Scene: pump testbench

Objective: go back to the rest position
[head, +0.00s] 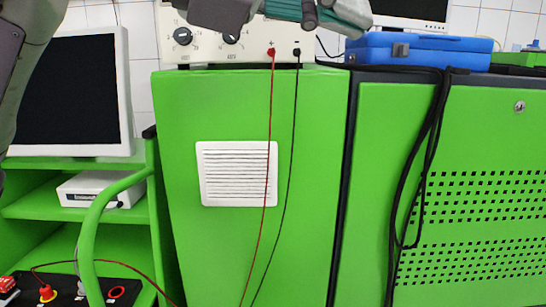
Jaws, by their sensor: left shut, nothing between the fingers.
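My left gripper (345,18) shows at the top of the head view, cut off by the upper edge. Its teal and grey parts are in front of the power supply's right end and left of the blue case. It looks shut, with nothing held in it. My left arm comes in along the left edge, and a dark grey part of it also shows at the top. My right gripper is not in view.
A power supply (205,48) with red and black leads stands on the green cabinet (230,110). A blue case (430,50) lies to its right. A monitor (68,90) stands at left. Black cables (432,140) hang over the right cabinet.

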